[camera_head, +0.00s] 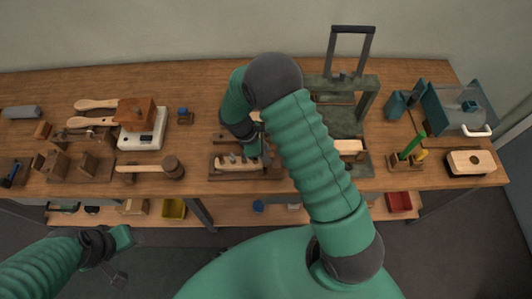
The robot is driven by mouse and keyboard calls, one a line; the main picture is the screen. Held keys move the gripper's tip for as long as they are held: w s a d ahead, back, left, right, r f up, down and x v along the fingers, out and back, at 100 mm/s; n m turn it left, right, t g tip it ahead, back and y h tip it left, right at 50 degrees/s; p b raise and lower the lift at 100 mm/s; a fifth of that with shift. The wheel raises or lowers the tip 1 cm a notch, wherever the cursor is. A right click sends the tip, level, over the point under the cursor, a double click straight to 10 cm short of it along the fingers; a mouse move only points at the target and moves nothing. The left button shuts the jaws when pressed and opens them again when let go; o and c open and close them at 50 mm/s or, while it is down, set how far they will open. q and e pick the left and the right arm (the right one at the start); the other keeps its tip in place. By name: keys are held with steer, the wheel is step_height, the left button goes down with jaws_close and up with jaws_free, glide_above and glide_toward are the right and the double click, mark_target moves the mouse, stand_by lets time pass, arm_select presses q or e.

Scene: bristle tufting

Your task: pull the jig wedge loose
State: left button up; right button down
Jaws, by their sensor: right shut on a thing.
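The jig (222,176) is a dark wooden base at the front middle of the bench, with a pale block (238,167) lying in it. My right arm arches over the bench and its gripper (264,158) points down at the jig's right end. The right gripper is shut on the jig wedge, which is mostly hidden by the fingers and wrist. Whether the wedge still touches the jig cannot be told. My left gripper (119,276) hangs low in front of the bench at the lower left, away from the jig; its fingers are too dark to read.
A dark green press frame (371,84) stands right of my arm. A teal box (452,108) and a wooden brush block (471,162) are at the right. A shelf with trays runs below.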

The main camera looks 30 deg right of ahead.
steer(key=r, duration=0.1)
steer(key=r+p, duration=0.1)
steer(key=shift+d+r+p, duration=0.3)
steer(key=shift+d+f, duration=0.1)
steer(key=shift+f, duration=0.1)
arm_select(q)
steer(key=shift+w+v, duration=0.2)
steer(key=shift+v, duration=0.75)
arm_select(e)
steer(key=c, duration=1.2)
jaws_free()
steer(key=shift+s, duration=0.1)
steer(key=shift+r, duration=0.1)
arm_select(q)
steer(key=shift+f+b, duration=0.6)
steer(key=shift+b, duration=0.2)
arm_select(e)
steer(key=v, duration=1.6)
steer(key=shift+r, duration=0.3)
